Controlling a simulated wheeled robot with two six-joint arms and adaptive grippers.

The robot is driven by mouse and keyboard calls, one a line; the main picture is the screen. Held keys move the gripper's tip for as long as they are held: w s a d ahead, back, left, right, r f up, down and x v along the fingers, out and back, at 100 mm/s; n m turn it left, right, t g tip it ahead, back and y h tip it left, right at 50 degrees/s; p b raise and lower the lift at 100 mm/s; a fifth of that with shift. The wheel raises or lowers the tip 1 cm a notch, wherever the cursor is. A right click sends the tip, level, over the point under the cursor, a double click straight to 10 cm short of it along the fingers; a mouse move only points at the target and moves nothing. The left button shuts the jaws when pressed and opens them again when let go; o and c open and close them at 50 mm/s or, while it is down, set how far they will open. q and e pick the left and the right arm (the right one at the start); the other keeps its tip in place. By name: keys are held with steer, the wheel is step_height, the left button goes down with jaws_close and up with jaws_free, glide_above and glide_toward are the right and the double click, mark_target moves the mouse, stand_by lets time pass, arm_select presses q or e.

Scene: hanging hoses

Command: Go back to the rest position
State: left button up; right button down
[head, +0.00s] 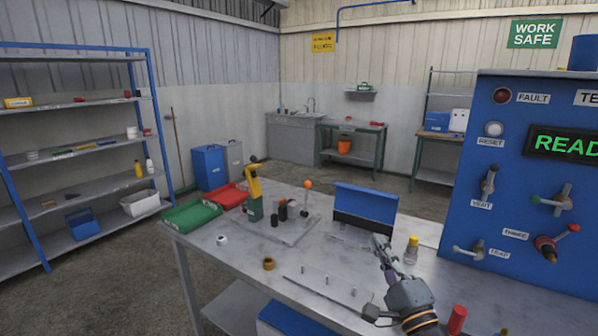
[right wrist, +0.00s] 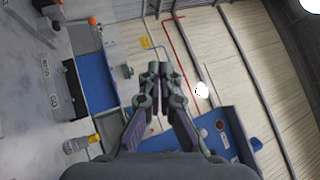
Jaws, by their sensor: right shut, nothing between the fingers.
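My right gripper (head: 380,241) is above the right part of the workbench (head: 232,262) in the head view, its fingers pointing away from me toward the blue box. In the right wrist view the right gripper (right wrist: 159,69) has its fingertips together with nothing between them. My left gripper is not in view.
An open blue box (head: 366,203) stands behind the right gripper, with a yellow-capped bottle (head: 411,251) close on its right. A blue control panel (head: 545,190) rises at the right. A yellow device (head: 253,190) and trays, green (head: 191,216) and red (head: 227,196), stand farther left.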

steer(key=s+a+f+n+g, duration=0.2)
steer(key=s+f+n+g, duration=0.3)
steer(key=f, duration=0.5)
steer(key=s+a+f+n+g, duration=0.1)
steer(key=s+f+n+g, duration=0.2)
steer(key=f+n+g, duration=0.35)
steer(key=s+d+f+n+g+h, duration=0.3)
steer(key=s+d+f, duration=0.2)
steer(key=s+f, duration=0.35)
steer(key=s+d+f+n+g+h, duration=0.3)
steer(key=s+d+f+g, duration=0.15)
steer(key=s+f, duration=0.35)
step_height(320, 180, down, 20)
steer(key=s+d+p, duration=0.1)
steer(key=d+p, duration=0.1)
steer(key=d, duration=0.1)
steer(key=s+d+f+g+p, duration=0.1)
steer(key=s+f, duration=1.6)
steer(key=s, duration=0.3)
steer(key=shift+f+g, duration=0.3)
steer(key=shift+f, duration=0.1)
